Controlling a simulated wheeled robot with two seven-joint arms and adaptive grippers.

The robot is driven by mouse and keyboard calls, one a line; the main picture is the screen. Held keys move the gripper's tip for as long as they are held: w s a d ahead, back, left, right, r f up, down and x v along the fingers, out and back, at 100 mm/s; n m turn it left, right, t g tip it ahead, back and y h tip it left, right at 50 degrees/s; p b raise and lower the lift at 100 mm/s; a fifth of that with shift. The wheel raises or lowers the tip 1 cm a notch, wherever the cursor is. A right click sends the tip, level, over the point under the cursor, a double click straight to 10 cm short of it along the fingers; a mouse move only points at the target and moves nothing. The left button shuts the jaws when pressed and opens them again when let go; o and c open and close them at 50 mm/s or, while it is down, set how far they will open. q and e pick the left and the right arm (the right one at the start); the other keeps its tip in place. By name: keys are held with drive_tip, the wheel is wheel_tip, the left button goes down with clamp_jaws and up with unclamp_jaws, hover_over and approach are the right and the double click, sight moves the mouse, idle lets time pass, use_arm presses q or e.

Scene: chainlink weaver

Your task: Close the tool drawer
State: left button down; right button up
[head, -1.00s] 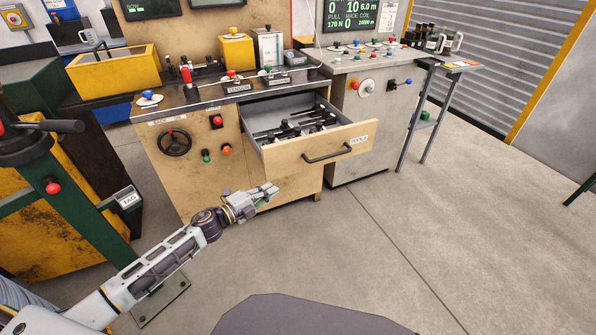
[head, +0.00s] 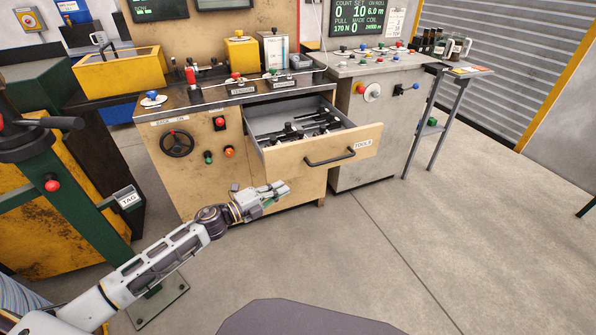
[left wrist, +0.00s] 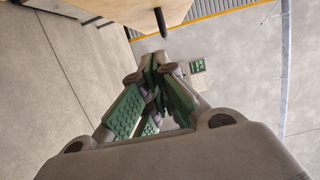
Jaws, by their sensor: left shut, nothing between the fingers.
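The tool drawer (head: 283,161) stands pulled out from the wooden cabinet, with several dark tools in it. Its front panel carries a black bar handle (head: 330,158) and a label reading TOOLS. My left gripper (head: 284,188) is shut and empty, in front of the cabinet, lower than the drawer front and to the left of the handle, with a gap between them. In the left wrist view the shut fingers (left wrist: 158,62) point toward a wooden panel (left wrist: 150,12) and a dark bar end, apart from both. My right gripper is not in view.
The wooden cabinet (head: 190,190) has a handwheel (head: 177,143) and several buttons left of the drawer. A grey cabinet (head: 365,125) stands to its right, with a small side table (head: 465,71) beyond. A green post (head: 75,190) stands at left. The floor in front is clear.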

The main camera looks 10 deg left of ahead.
sight(298, 170)
use_arm(q)
drive_tip(key=w+d, duration=0.1)
drive_tip(key=w, duration=0.2)
drive_tip(key=w+d+b, duration=0.1)
drive_tip(key=w, duration=0.2)
drive_tip(key=w+d, duration=0.2)
drive_tip(key=w, duration=0.2)
drive_tip(key=shift+w, duration=0.1)
drive_tip(key=shift+w+a, duration=0.1)
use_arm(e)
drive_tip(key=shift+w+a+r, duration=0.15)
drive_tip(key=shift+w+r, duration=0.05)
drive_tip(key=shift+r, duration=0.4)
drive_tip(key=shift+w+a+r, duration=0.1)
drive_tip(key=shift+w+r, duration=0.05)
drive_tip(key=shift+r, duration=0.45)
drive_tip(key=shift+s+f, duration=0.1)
use_arm(q)
drive_tip(key=shift+w+a+b, duration=0.15)
drive_tip(key=shift+w+b, duration=0.05)
drive_tip(key=shift+b, duration=0.1)
